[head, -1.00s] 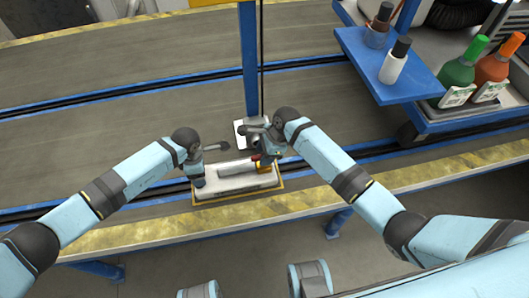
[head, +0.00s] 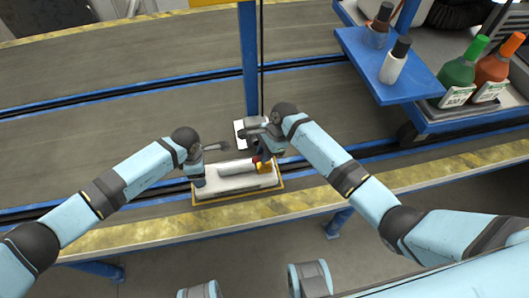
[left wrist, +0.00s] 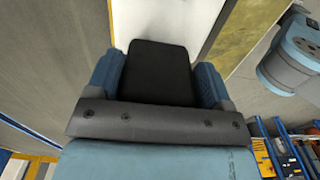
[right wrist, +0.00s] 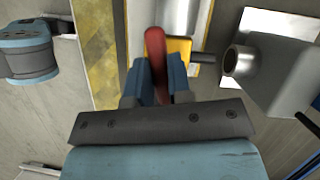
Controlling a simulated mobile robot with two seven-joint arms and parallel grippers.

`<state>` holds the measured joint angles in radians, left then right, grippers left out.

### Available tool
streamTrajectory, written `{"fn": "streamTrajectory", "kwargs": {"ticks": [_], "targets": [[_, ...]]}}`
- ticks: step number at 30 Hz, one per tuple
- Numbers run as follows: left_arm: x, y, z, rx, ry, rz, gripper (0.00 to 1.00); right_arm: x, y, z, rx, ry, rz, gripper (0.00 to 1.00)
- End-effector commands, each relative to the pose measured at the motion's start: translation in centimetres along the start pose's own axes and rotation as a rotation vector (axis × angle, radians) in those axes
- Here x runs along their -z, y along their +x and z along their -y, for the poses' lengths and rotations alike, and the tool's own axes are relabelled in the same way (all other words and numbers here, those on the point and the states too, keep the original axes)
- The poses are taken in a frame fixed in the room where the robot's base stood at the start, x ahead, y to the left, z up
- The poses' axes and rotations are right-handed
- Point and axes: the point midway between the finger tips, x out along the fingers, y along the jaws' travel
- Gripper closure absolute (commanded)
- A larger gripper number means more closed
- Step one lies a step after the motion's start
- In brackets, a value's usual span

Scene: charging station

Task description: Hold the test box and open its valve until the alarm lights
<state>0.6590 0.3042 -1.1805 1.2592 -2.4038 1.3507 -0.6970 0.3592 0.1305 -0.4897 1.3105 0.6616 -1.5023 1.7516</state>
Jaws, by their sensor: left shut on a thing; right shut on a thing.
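The test box (head: 235,187) is a pale flat case with a light cylinder on top and a yellow valve block (head: 264,167) at its right end. My left gripper (head: 198,178) is shut at the box's left end; in the left wrist view a black part (left wrist: 160,72) sits between its fingers. My right gripper (head: 262,155) is shut on the red valve lever (right wrist: 156,62), which stands between its fingers in the right wrist view. Part of the lever is hidden by the fingers. I see no lit alarm lamp.
A grey device with a metal nozzle (right wrist: 270,72) is close beside the valve, on a white plate. A blue post (head: 249,75) rises behind it. The box lies by the yellow-striped edge (head: 120,230). A blue shelf (head: 385,70) with bottles stands at right.

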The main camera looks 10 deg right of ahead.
Motion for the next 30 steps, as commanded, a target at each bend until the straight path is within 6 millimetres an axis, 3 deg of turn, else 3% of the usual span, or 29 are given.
{"fn": "streamTrajectory", "kwargs": {"ticks": [30], "targets": [[0.02, -0.03, -0.01, 0.0, 0.001, 0.0, 0.59, -0.16, 0.01, 0.32, -0.358, -0.863, -0.001, 1.0]]}}
